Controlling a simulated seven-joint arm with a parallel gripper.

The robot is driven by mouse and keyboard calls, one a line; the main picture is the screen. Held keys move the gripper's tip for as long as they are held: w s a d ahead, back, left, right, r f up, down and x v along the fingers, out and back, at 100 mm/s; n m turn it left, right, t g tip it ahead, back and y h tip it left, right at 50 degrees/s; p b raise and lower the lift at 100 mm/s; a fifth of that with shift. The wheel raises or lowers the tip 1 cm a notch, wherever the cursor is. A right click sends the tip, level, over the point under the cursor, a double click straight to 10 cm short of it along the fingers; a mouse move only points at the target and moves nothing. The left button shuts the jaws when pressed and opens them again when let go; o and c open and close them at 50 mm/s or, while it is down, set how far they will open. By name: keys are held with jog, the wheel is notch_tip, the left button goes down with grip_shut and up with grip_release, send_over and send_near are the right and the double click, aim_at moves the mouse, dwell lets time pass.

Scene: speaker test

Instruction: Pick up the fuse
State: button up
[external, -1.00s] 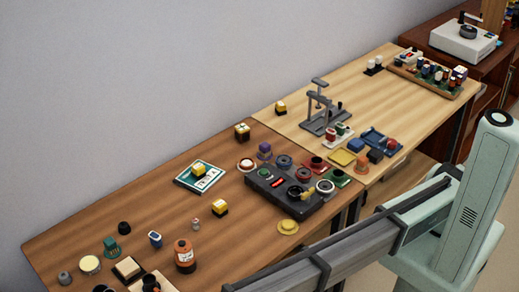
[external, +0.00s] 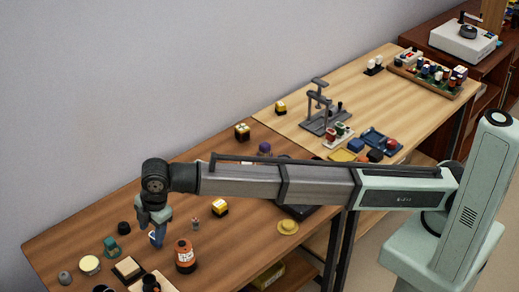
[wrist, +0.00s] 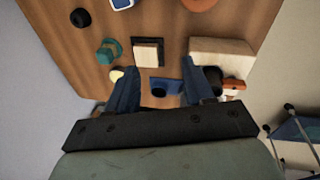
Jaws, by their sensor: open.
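I cannot tell for sure which thing is the fuse. A small pinkish-grey upright piece (external: 196,224) stands on the brown table, right of my gripper in the external view; it is too small to name. My gripper (external: 158,238) points down over the left part of the table, close to a small blue-and-white block (external: 152,236) that it partly covers. The block also shows at the top edge of the wrist view (wrist: 122,3). In the wrist view my gripper (wrist: 160,72) has its fingers apart, with nothing visibly held.
A teal piece (external: 110,247), a black knob (external: 124,228) and a pale block on a dark base (external: 128,267) lie nearby. My arm hides much of the table's middle.

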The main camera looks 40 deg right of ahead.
aim_at(195, 220)
jog(key=w+d+f+m+g+h, duration=0.1)
jog(key=w+d+m, duration=0.15)
jog(key=d, duration=0.65)
jog(key=w+d+f+m+g, duration=0.1)
jog(key=w+d, duration=0.3)
jog(key=d, duration=0.5)
notch_tip(195, 220, down, 9)
jog(key=shift+r, duration=0.15)
jog(key=shift+w+d+f, duration=0.1)
jog(key=shift+d+f, duration=0.05)
jog(key=shift+f, duration=1.15)
jog(key=shift+d+f, duration=0.15)
jog(key=shift+f, duration=1.15)
jog(key=shift+c, duration=0.3)
grip_shut()
